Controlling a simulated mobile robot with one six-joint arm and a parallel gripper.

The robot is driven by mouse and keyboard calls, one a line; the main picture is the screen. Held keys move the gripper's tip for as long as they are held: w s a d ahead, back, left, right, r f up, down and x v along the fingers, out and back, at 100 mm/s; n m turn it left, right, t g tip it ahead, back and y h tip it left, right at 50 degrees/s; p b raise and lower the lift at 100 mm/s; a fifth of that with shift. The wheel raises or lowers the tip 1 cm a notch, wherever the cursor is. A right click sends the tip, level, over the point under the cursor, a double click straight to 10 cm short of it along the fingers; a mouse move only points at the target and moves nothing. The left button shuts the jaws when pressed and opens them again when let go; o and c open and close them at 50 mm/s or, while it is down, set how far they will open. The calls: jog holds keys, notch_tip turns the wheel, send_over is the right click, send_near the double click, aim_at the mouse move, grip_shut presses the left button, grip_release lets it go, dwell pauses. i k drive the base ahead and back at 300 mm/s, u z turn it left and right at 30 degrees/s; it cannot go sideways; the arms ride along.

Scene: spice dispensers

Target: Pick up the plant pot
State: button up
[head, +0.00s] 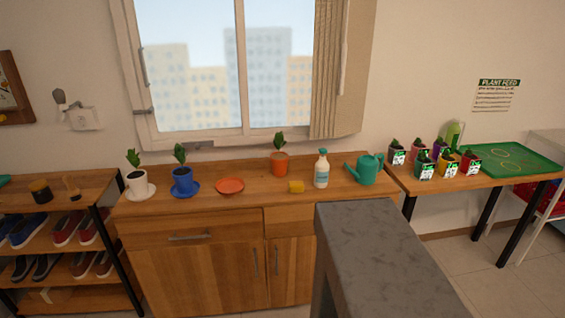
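Three potted plants stand on the wooden cabinet (225,205) under the window. A white pot (137,184) stands on a white saucer at the left. A blue pot (182,181) stands on a blue saucer beside it. An orange pot (279,164) stands farther back, near the wall, with no saucer visible under it. An orange saucer (229,185) lies empty between the blue and orange pots. Several small labelled pots with plants (424,171) stand on the right table. The picture does not tell which pot is meant. My gripper is not in view.
A grey stone-like slab (375,245) rises in front of the cabinet's right part. A shoe rack (75,230) stands left.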

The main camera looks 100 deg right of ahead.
aim_at(279, 160)
jog(key=k, duration=2.55)
jog(key=z, duration=0.5)
jog(key=i, duration=0.9)
jog(key=z, duration=0.05)
